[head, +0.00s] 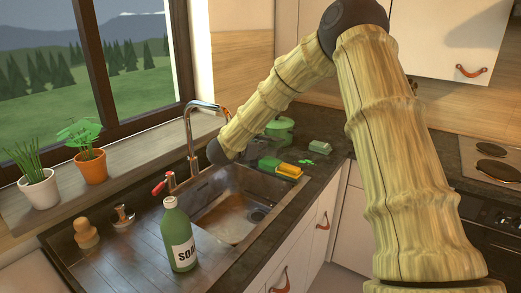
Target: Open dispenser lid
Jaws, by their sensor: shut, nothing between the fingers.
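A green bottle (180,240) with a white label reading "SOA…" stands upright at the near left of the sink. Its narrow top (170,202) looks pale, and I cannot tell a lid's state there. A small metallic item with a tan top (123,216) sits on the counter behind the bottle; it is too small to tell what it is. My arm reaches from the right over the sink's far side and ends in a dark round joint near the faucet. My gripper is not visible beyond that joint.
The metal sink (228,218) has a faucet (191,135) and red-handled tap (163,183) behind it. A wooden brush-like item (86,233) stands at left. Potted plants (91,165) line the windowsill. Yellow-green sponges (288,171) and a green pot (280,130) lie beyond the sink.

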